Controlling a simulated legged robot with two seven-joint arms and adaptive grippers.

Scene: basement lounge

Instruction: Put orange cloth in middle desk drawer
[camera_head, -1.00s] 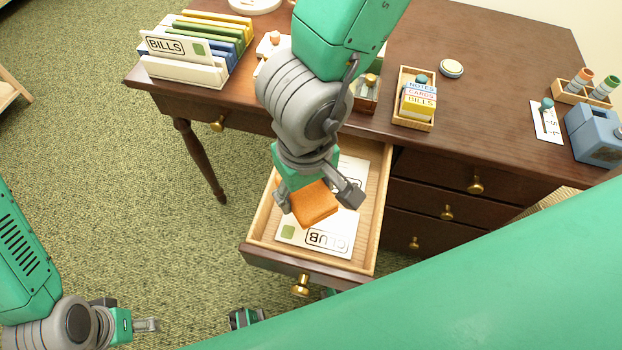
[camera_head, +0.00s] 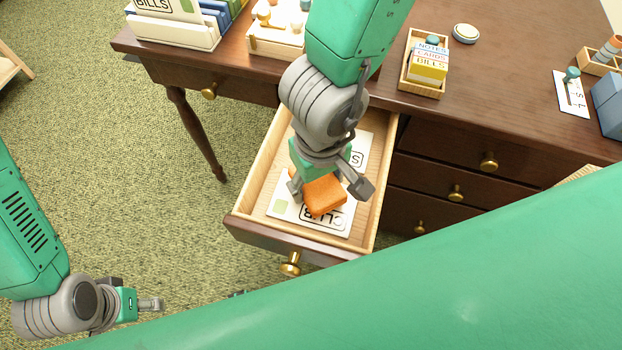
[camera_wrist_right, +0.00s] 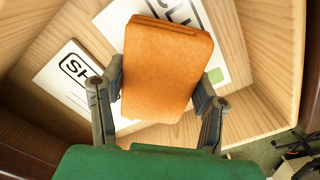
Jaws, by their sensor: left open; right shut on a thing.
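The orange cloth (camera_head: 324,194) is a folded block held between the fingers of my right gripper (camera_head: 329,190). In the right wrist view the cloth (camera_wrist_right: 166,70) sits between both fingers of the gripper (camera_wrist_right: 158,100). The open middle desk drawer (camera_head: 262,198) is under the cloth, with white cards (camera_head: 284,208) lying on its floor. Whether the cloth touches the cards cannot be told. My left gripper (camera_head: 150,304) is open and empty over the carpet at the lower left.
The brown desk (camera_head: 500,75) holds a card box (camera_head: 409,88), a file rack (camera_head: 170,36) and a round tin (camera_head: 466,33). Shut drawers with brass knobs (camera_head: 489,161) are right of the open drawer. My green body covers the lower right.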

